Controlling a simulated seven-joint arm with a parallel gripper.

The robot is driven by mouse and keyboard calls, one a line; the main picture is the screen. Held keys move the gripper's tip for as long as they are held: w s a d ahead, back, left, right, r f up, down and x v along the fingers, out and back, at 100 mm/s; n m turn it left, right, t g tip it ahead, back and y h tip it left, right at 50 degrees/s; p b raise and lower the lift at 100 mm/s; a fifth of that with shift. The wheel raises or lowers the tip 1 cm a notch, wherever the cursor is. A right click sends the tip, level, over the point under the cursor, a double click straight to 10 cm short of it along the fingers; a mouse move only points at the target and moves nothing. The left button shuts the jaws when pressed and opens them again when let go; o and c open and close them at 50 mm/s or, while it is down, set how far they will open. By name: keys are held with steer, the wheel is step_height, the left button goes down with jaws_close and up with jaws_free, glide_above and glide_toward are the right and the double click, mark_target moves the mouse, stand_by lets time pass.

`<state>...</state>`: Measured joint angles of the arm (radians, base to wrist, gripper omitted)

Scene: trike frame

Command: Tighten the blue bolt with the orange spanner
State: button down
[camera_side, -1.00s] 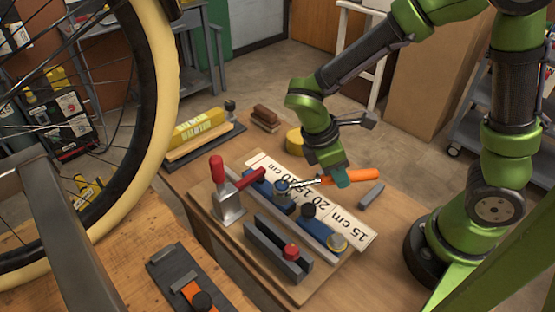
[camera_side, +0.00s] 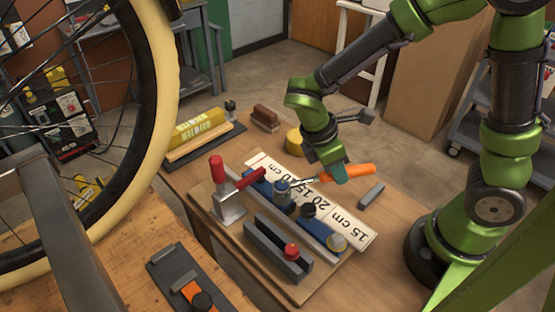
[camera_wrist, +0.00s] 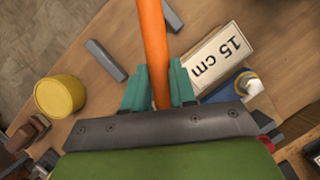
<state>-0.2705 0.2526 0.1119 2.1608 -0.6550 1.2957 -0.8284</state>
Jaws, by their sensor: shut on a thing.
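The orange spanner (camera_side: 359,171) lies nearly level, its orange handle towards the right and its metal end towards the left. My gripper (camera_side: 341,175) is shut on the handle. In the wrist view the orange handle (camera_wrist: 153,45) runs between the two teal fingers of my gripper (camera_wrist: 160,92). The spanner's metal end is at a grey-blue bolt (camera_side: 281,187) on the blue bar (camera_side: 322,229). I cannot tell whether its jaw is around the bolt or only beside it. This bolt looks like the blue one, but its colour is not clear. The wrist view hides the spanner's head.
A red-handled clamp (camera_side: 228,195) stands left of the bar. Dark and yellowish bolt heads sit along the bar. A white length label (camera_side: 345,222) runs behind it. A grey block (camera_side: 371,195) and a yellow round tin (camera_side: 295,142) lie nearby.

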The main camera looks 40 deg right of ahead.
steer(key=shift+w+d+n, duration=0.15)
steer(key=shift+w+n, duration=0.25)
steer(key=shift+w, duration=0.05)
steer(key=c, duration=1.7)
jaws_free()
jaws_close()
steer(key=shift+r, duration=0.2)
steer(key=shift+s+r, duration=0.1)
steer(key=shift+r, duration=3.25)
steer(key=shift+d, duration=0.15)
